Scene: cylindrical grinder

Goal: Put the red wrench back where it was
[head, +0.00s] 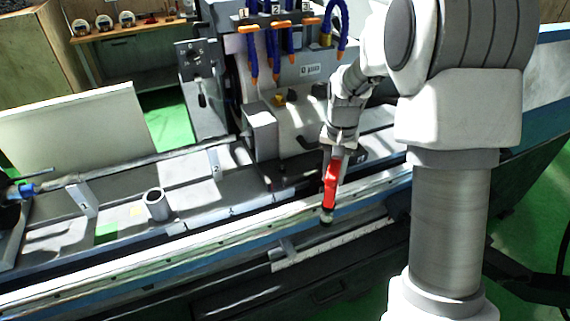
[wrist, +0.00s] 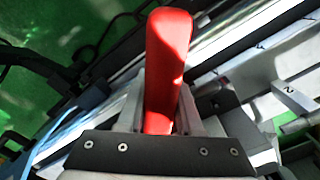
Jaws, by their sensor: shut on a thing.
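The red wrench (head: 331,184) hangs from my gripper (head: 337,153) in the head view, nearly upright, over the front rail of the grinder. In the wrist view the red wrench (wrist: 168,60) stands out from between the two fingers of my gripper (wrist: 165,110), which is shut on it. A dark greenish end shows at the wrench's lower tip in the head view. Whether that tip touches the machine, I cannot tell.
The grinder bed (head: 190,200) runs across the view, with a short grey hollow cylinder (head: 157,205) on it. Blue hoses with orange nozzles (head: 276,60) hang behind my gripper. A white panel (head: 75,130) stands at the left. Green floor (wrist: 40,85) shows in the wrist view.

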